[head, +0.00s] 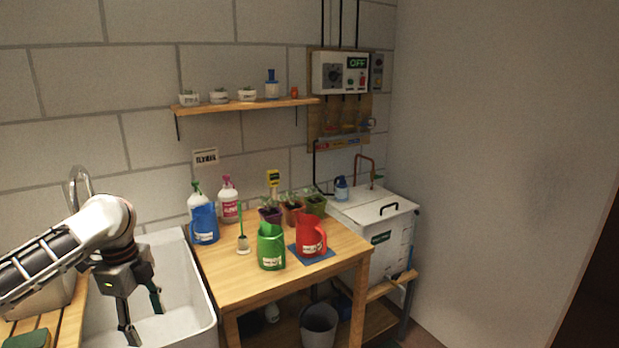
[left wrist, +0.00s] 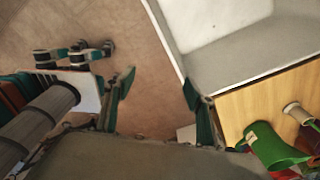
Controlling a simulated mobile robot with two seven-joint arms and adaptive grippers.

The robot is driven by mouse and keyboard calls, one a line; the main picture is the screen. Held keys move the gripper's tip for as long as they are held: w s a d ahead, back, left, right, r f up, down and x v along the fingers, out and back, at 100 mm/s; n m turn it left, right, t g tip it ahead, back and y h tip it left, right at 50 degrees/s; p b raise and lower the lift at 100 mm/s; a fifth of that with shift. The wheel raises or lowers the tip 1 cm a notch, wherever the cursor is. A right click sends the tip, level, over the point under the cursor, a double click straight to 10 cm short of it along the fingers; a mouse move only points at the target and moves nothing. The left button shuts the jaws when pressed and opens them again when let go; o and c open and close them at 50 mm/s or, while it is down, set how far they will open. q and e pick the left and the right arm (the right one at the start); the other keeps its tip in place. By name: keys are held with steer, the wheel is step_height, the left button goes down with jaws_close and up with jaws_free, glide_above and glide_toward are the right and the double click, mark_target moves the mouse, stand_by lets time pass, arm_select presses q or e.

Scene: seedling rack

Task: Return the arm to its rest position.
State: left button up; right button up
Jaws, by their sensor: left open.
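My left arm enters from the left in the head view. My left gripper (head: 143,318) points down over the white sink basin, with its two dark green fingers apart and nothing between them. In the left wrist view the same open fingers (left wrist: 157,88) frame bare brown floor, with the sink's edge at the right finger. My right gripper shows in neither view.
A wooden table (head: 225,280) right of the sink (head: 205,312) holds a green jug (head: 271,248), a red jug (head: 311,236) on a blue mat, a blue jug (head: 205,225), spray bottles and potted seedlings. A wall shelf (head: 240,104) hangs above. A grey bin (head: 319,325) stands below.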

arm_select(q)
steer(key=s+d+f+n+t+h, duration=0.25)
steer(key=s+d+f+n, duration=0.25)
steer(key=d+f, duration=0.7)
steer(key=s+d+f+n+t+h, duration=0.2)
steer(key=s+d+f+n+t, duration=0.25)
steer(key=d+f, duration=0.75)
steer(key=s+a+f+n+t+y, duration=0.2)
steer(key=s+a+n, duration=0.4)
steer(key=s, duration=0.7)
steer(key=a+f+t, duration=0.1)
steer(key=a+t, duration=0.1)
steer(key=shift+s+a+f, duration=0.25)
steer(key=shift+a+f, duration=0.1)
